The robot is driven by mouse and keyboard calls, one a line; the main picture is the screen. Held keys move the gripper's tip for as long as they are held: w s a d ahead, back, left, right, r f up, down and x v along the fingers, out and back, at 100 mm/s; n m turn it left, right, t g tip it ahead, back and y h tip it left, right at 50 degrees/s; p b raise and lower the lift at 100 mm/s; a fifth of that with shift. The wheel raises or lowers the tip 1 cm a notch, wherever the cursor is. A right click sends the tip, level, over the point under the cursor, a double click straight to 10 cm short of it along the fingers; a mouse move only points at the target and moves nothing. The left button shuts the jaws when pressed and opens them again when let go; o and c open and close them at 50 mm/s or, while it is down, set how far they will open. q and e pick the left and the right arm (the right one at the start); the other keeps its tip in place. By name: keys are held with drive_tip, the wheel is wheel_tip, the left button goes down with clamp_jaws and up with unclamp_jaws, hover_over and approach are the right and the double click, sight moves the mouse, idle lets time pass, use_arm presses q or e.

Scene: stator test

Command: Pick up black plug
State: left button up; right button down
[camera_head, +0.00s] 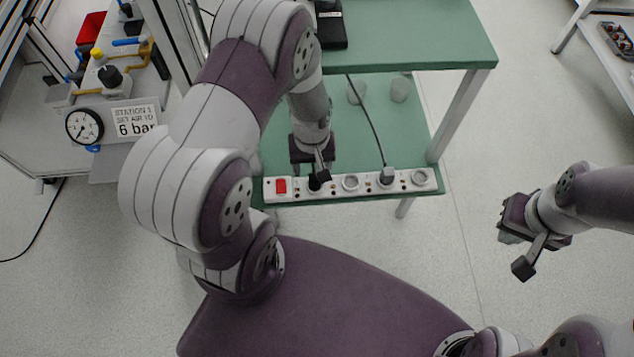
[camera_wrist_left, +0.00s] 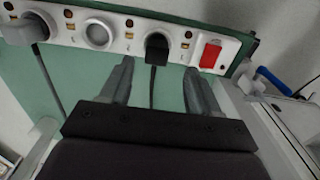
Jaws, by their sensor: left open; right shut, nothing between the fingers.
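The black plug (camera_wrist_left: 157,46) sits in a socket of the white power strip (camera_wrist_left: 128,28), next to the red switch, with its dark cord running down between my left fingers. In the head view the plug (camera_head: 314,183) shows just below my left gripper (camera_head: 311,170). My left gripper (camera_wrist_left: 158,80) is open, its two fingers on either side of the cord and short of the plug; I cannot tell whether they touch anything. My right gripper (camera_head: 513,238) is shut and empty, over the floor at the right.
A red switch (camera_head: 281,186) is at the strip's left end. A grey plug (camera_head: 386,175) with a cord sits further right in the strip. The strip lies along the green shelf's front edge (camera_head: 410,199). A pressure gauge (camera_head: 84,126) is at the left.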

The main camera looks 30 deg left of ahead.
sight(315, 176)
use_arm(q)
drive_tip(key=f+b, duration=0.1)
drive_tip(key=f, duration=0.1)
drive_tip(key=f+b, duration=0.2)
drive_tip(key=f, duration=0.1)
drive_tip(key=shift+d+f, duration=0.3)
drive_tip(key=shift+r, duration=0.15)
drive_tip(key=shift+c, duration=0.6)
drive_tip(key=c, duration=0.9)
